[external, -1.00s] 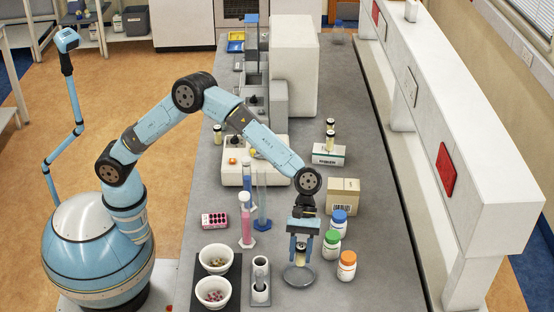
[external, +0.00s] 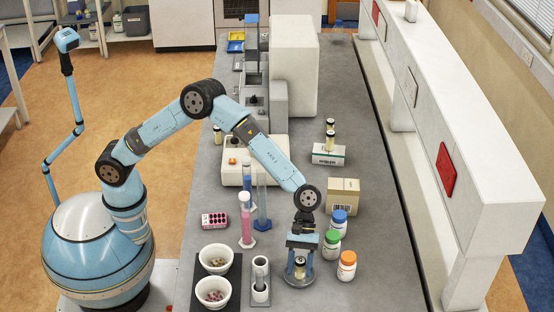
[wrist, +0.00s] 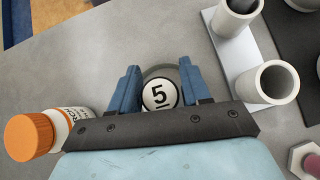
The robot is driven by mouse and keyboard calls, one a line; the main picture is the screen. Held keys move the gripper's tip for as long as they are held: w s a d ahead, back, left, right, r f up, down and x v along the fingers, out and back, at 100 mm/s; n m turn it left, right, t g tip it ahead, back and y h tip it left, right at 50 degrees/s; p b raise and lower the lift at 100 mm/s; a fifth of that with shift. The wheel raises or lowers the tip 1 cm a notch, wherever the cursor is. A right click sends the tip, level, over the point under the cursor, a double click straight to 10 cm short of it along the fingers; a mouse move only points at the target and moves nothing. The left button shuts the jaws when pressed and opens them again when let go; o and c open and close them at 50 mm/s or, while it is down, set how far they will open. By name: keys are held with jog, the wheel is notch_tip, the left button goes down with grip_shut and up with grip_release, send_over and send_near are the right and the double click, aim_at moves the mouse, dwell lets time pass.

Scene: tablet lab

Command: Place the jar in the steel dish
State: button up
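The jar (external: 300,267) is a small vessel with a dark and pale body. In the wrist view its round top (wrist: 160,94) shows a black "5" on white. My gripper (external: 300,272) points down with a finger on each side of the jar; in the wrist view the fingers (wrist: 160,85) meet its sides, so it looks shut on it. The steel dish (external: 307,281) is a shallow round grey dish on the bench, directly under the jar. Its rim (wrist: 158,70) shows behind the jar in the wrist view. Whether the jar's base touches the dish is hidden.
White bottles with blue (external: 339,216), green (external: 332,237) and orange (external: 347,258) caps stand close at the right. A holder with white cups (external: 260,291) and white bowls (external: 214,292) are at the left. A cardboard box (external: 343,197) stands behind.

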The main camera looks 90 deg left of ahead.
jog(key=shift+o, duration=1.4)
jog(key=v, duration=1.2)
